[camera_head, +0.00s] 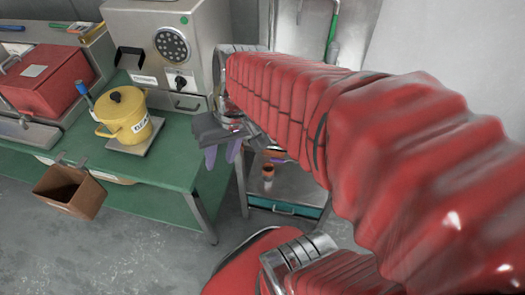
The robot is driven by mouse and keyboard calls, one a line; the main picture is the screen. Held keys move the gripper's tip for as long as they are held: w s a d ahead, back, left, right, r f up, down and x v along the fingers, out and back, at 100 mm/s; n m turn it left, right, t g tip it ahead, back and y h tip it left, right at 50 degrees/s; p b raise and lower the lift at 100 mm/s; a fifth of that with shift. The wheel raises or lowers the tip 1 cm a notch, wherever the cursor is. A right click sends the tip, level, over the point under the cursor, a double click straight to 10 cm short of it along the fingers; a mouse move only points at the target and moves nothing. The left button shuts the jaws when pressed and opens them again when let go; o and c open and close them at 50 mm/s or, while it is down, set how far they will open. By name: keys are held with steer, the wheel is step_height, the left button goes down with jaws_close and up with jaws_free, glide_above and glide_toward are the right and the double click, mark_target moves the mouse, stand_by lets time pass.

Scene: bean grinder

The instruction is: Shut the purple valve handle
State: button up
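My gripper (222,154) hangs from the end of my red-sleeved arm, beside the right end of the green table. Its two purple fingers point down with a gap between them, and nothing shows in the gap.
A green table (160,172) holds a yellow pot (125,116), a grey grinder machine (165,45) and a red box (45,82). A brown open box (70,190) hangs at the table's front. A metal cabinet (285,190) stands right of the table. Grey floor (100,255) is clear in front.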

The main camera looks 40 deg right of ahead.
steer(key=w+d+f+m+g+y, duration=0.1)
steer(key=w+d+f+m+y, duration=0.1)
steer(key=d+f+m+y, duration=0.45)
steer(key=m+t+h, duration=0.4)
steer(key=m+t, duration=0.8)
steer(key=t, duration=0.1)
glide_toward(272, 159)
steer(key=s+d+f, duration=0.1)
steer(key=s+d, duration=0.1)
steer(key=shift+w+a+f+y, duration=0.15)
steer(key=shift+w+y, duration=0.1)
steer(key=shift+w, duration=0.1)
steer(key=shift+r+x, duration=0.1)
steer(key=shift+x, duration=3.3)
steer(key=shift+r+x, duration=0.15)
steer(key=shift+x, duration=3.3)
steer(key=shift+a, duration=0.1)
steer(key=shift+c, duration=0.2)
jaws_close()
